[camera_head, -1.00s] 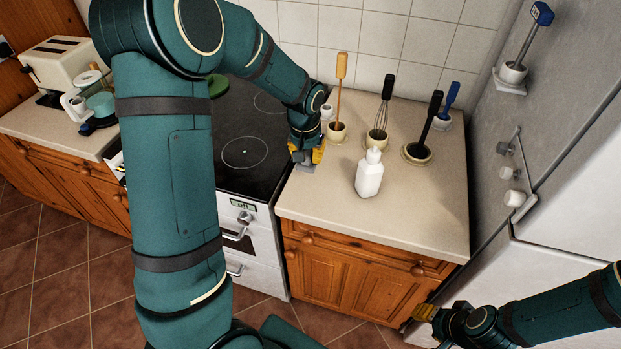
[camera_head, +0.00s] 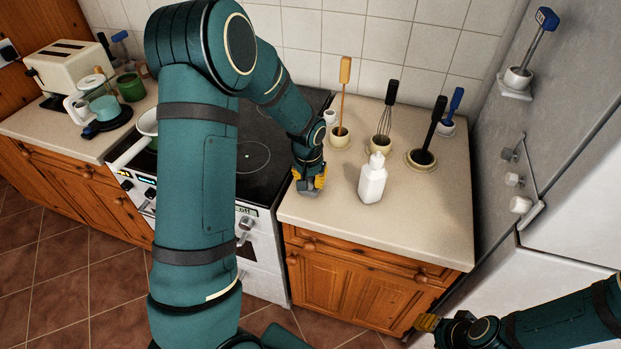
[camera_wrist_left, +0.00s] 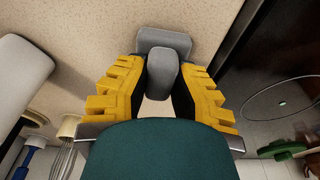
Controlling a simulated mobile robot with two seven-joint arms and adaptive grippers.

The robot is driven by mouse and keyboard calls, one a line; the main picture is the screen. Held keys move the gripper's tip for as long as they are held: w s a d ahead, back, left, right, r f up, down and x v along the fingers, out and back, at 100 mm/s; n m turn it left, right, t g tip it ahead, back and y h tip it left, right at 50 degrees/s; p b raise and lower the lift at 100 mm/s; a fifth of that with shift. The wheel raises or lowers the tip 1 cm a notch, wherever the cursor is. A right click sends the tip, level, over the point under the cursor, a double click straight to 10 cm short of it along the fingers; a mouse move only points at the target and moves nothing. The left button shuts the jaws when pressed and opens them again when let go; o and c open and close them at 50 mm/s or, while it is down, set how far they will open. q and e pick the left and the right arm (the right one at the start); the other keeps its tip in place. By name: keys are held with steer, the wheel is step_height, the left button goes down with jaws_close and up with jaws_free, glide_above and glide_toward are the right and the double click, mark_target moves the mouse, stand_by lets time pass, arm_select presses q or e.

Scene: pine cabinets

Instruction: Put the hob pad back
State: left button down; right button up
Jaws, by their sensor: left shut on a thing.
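The hob pad, a grey block with a grey grip, shows in the left wrist view (camera_wrist_left: 163,41) and as a small grey patch in the head view (camera_head: 309,193). My left gripper (camera_head: 310,179), with yellow fingers, is shut on the pad's grip. It also shows in the left wrist view (camera_wrist_left: 162,78), one finger on each side of the grip. The pad is at the left edge of the beige worktop, beside the black hob (camera_head: 258,158). I cannot tell whether it touches the worktop. My right gripper (camera_head: 428,323) is low at the right, its jaws unclear.
A white bottle (camera_head: 372,182) stands on the worktop (camera_head: 400,220) right of my left gripper. Behind it, utensils stand in several round holders, including a whisk (camera_head: 386,120). A white-handled pan (camera_head: 147,128) is at the hob's left. The worktop's front is clear.

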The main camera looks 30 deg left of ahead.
arm_select(q)
steer(key=c, duration=1)
jaws_free()
steer(key=shift+o, duration=0.2)
steer(key=shift+r+p, duration=0.3)
steer(key=shift+r, duration=0.05)
step_height(320, 180, up, 12)
steer(key=s+p, duration=0.1)
steer(key=shift+s+d+f, duration=0.25)
steer(key=shift+s, duration=0.15)
